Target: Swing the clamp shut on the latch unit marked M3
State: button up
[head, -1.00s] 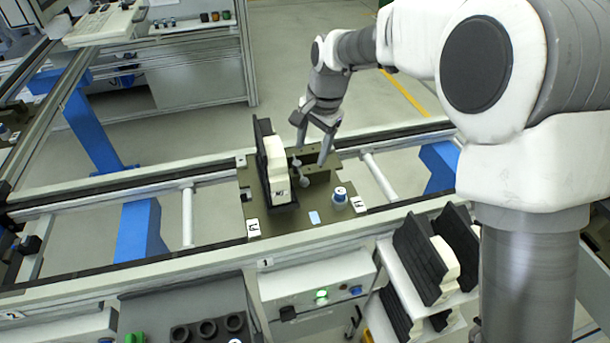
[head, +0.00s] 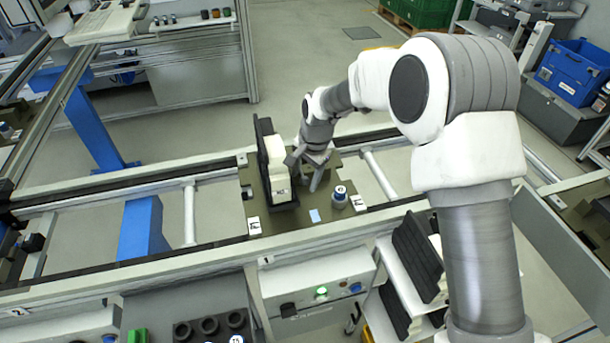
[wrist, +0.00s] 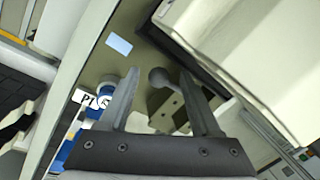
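The latch unit (head: 277,172), a cream block with a black plate behind it, stands upright on the olive pallet plate (head: 290,222). The small mark on its front is hard to read. In the wrist view its cream side (wrist: 245,35) fills the upper right. The clamp's ball-ended handle (wrist: 158,77) shows between my fingers in that view, beside an olive bracket (wrist: 165,110). My gripper (head: 305,172) points down just right of the latch unit and hides most of the clamp. Its fingers (wrist: 158,75) are apart; I see no contact with the knob.
A white-and-blue round cap (head: 340,196) stands on the plate close to my gripper, by a P1 label (wrist: 88,98). Conveyor rails (head: 100,275) run along both sides of the plate. More black-and-cream units (head: 415,255) sit on a rack at the front.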

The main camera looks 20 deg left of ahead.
jog(key=c, duration=0.9)
grip_shut()
jog(key=shift+w+r, duration=0.15)
jog(key=shift+w, duration=0.05)
